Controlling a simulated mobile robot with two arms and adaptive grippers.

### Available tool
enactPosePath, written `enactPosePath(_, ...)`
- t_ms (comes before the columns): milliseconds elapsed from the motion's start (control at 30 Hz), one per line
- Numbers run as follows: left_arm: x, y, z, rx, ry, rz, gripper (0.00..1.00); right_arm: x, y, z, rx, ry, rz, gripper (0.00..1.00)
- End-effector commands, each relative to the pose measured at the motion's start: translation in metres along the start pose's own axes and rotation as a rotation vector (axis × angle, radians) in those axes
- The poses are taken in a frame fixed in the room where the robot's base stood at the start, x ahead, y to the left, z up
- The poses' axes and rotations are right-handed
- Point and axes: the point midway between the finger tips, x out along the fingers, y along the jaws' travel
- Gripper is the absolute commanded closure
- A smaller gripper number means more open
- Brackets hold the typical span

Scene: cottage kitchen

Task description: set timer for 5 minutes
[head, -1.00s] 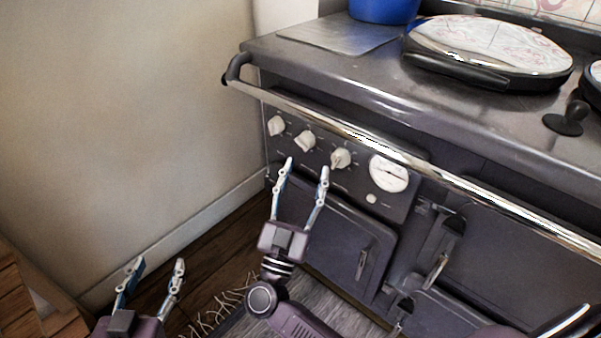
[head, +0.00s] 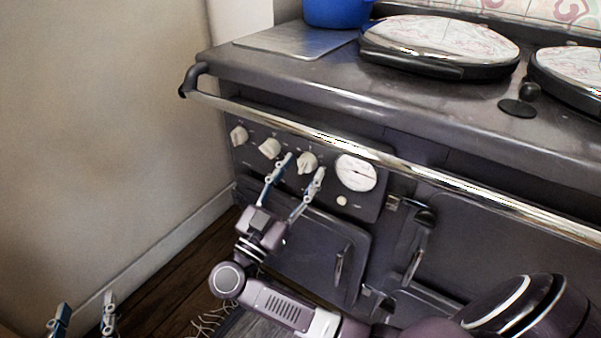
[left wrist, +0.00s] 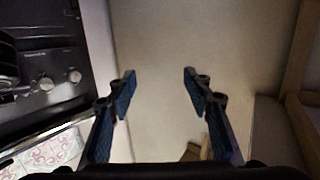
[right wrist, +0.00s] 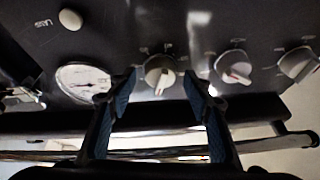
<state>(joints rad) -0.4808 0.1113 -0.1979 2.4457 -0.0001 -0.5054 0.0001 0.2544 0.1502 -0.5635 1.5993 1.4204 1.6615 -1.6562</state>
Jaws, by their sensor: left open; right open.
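A dark stove front carries a control panel with three white knobs in a row, left (head: 239,136), middle (head: 270,148) and right (head: 307,160), and a round white gauge (head: 356,173). No knob is clearly readable as a timer. My right gripper (head: 304,167) is open at the right knob. In the right wrist view this knob (right wrist: 160,72) shows between its fingertips, with a gap on each side; I cannot tell the depth. My left gripper (head: 86,302) is open and empty at the lower left, away from the panel. In the left wrist view (left wrist: 158,76) only wall lies between its fingers.
A chrome rail (head: 330,143) runs along the stove front above the knobs. A small white button (head: 342,201) sits under the gauge. Oven doors (head: 310,250) with handles are below. A plain wall (head: 100,130) stands at the left. Hotplate lids (head: 440,40) and a blue pot (head: 338,10) are on top.

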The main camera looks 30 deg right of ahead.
Motion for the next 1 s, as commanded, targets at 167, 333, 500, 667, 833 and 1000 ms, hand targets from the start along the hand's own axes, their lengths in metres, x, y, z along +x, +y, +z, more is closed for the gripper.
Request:
enactPosePath(167, 0.0, 0.001, -0.003, 0.0, 0.014, 0.001, 0.54, 0.004, 0.0, 0.0, -0.001, -0.001, 0.0, 0.53)
enactPosePath(333, 0.0, 0.001, -0.003, 0.0, 0.014, 0.001, 0.54, 0.004, 0.0, 0.0, 0.0, 0.0, 0.0, 0.58)
enactPosePath(500, 0.0, 0.001, -0.003, 0.0, 0.014, 0.001, 0.54, 0.003, 0.0, 0.0, -0.001, 0.0, 0.0, 0.77)
enactPosePath(667, 0.0, 0.001, -0.003, 0.0, 0.014, 0.001, 0.54, 0.003, 0.0, 0.0, -0.001, 0.0, 0.0, 0.94)
enactPosePath(833, 0.0, 0.0, 0.0, 0.0, -0.009, 0.0, 0.54, 0.003, 0.0, -0.001, 0.012, -0.001, 0.007, 0.95)
enactPosePath(1000, -0.007, -0.005, 0.032, 0.002, -0.15, -0.009, 0.54, 0.003, 0.0, -0.001, 0.066, 0.0, 0.03, 0.95)
